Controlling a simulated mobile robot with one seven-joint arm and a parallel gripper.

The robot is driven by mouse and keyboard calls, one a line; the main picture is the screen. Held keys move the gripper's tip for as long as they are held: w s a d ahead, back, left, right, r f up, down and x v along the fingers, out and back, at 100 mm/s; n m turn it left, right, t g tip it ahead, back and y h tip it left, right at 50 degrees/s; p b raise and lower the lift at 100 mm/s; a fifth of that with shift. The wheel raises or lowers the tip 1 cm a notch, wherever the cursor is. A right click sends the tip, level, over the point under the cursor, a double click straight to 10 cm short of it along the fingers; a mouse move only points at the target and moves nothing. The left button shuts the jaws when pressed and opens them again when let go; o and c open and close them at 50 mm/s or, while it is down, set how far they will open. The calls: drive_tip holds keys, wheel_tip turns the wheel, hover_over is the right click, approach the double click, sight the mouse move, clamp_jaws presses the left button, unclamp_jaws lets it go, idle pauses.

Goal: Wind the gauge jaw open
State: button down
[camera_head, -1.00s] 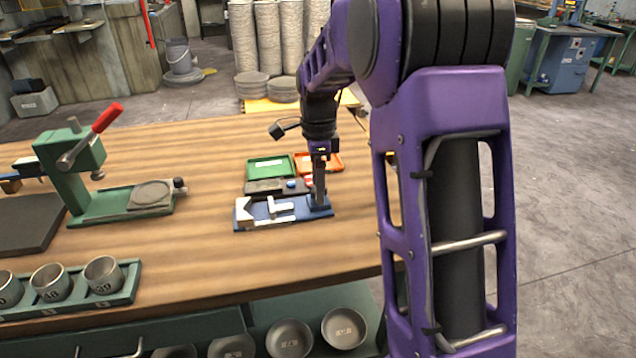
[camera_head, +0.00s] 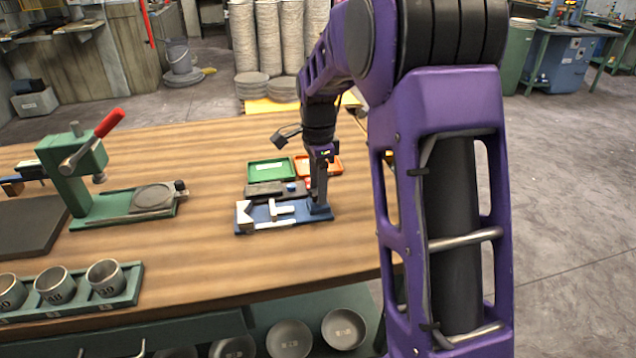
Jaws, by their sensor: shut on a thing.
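The gauge (camera_head: 258,228) is a low blue base on the wooden bench, with a pale V-notched block (camera_head: 244,213) at its left end. A white T-shaped jaw (camera_head: 281,209) stands to the right of that block, with a visible gap between them. A blue block stands at the gauge's right end (camera_head: 319,212). My gripper (camera_head: 317,201) points down there and is shut on a part at that end. The fingers hide most of the gripped part, so its shape cannot be told.
Behind the gauge lie a dark tray (camera_head: 264,189), a green tray (camera_head: 270,169) and an orange tray (camera_head: 331,164). A green press with a red lever (camera_head: 108,122) stands to the left. A rack of numbered cups (camera_head: 134,287) is at front left. Bench in front of the gauge is bare.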

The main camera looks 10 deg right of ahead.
drive_tip(key=n+p, duration=0.1)
drive_tip(key=n, duration=0.2)
drive_tip(key=shift+r+n, duration=0.15)
drive_tip(key=shift+n, duration=0.25)
drive_tip(key=n+p, duration=0.1)
drive_tip(key=n, duration=0.2)
drive_tip(key=shift+n+p, duration=0.3)
drive_tip(key=shift+p, duration=0.05)
drive_tip(key=n+p, duration=0.1)
drive_tip(key=n, duration=0.5)
drive_tip(key=shift+p, duration=0.4)
drive_tip(key=n+p, duration=0.1)
drive_tip(key=n, duration=0.3)
drive_tip(key=n+p, duration=0.1)
drive_tip(key=n, duration=0.2)
drive_tip(key=shift+n, duration=0.3)
drive_tip(key=n+p, duration=0.1)
drive_tip(key=n, duration=0.5)
drive_tip(key=shift+p, duration=0.3)
drive_tip(key=shift+n, duration=0.4)
drive_tip(key=shift+c, duration=1.6)
unclamp_jaws()
